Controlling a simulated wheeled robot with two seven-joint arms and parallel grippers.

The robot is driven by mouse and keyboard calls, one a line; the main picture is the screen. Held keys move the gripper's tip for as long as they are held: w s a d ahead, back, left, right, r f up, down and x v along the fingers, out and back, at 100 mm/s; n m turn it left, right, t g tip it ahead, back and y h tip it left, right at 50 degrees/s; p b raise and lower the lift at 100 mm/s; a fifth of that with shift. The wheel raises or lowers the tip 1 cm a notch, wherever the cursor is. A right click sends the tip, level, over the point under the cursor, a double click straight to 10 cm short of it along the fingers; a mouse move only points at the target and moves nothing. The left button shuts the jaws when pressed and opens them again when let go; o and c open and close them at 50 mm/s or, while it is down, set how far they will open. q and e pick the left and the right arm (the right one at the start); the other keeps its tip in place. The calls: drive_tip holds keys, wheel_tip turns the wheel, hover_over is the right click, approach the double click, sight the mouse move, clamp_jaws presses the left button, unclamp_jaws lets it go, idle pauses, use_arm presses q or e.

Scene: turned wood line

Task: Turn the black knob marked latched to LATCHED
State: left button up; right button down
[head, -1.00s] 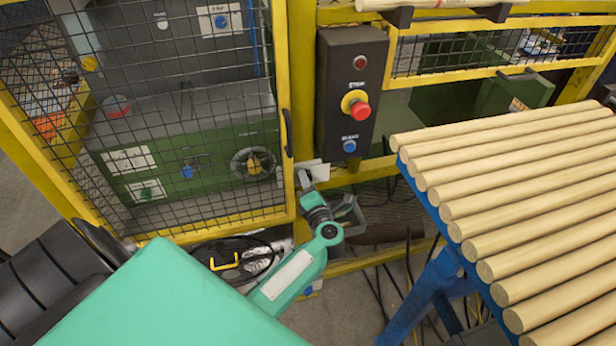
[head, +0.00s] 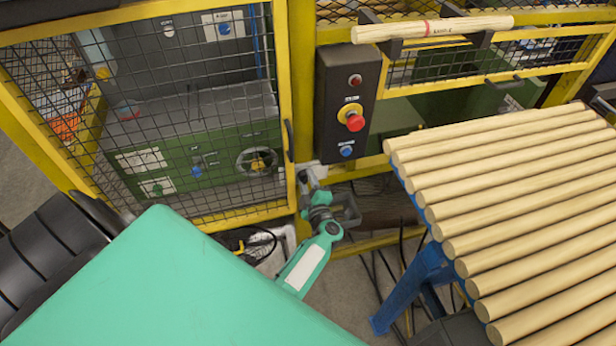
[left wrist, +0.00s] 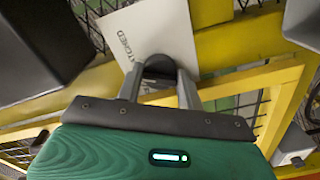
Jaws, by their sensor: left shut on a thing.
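The black knob (left wrist: 160,66) sits between the two fingers of my left gripper (left wrist: 160,80) in the left wrist view. The fingers are shut on it. Behind it is a pale label plate (left wrist: 155,30) with dark letters, partly covered, reading about "ATCHED". I cannot tell the knob's pointer direction. In the head view my left gripper (head: 312,180) is at the yellow frame post, against the small pale plate (head: 305,170), below the dark control box. The knob is hidden there. My right gripper is not in view.
The dark control box (head: 347,105) with a red stop button (head: 355,123) stands just above my left gripper. A mesh door (head: 190,110) is to the left. A blue stand (head: 425,280) carrying several wooden rods (head: 510,200) is to the right. A marked rod (head: 433,29) lies on top brackets.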

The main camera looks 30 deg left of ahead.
use_arm(q)
drive_tip(key=shift+m+p, duration=1)
drive_tip(key=shift+m, duration=0.7)
drive_tip(key=shift+f, duration=0.1)
drive_tip(key=o, duration=0.7)
drive_tip(key=shift+d, duration=0.1)
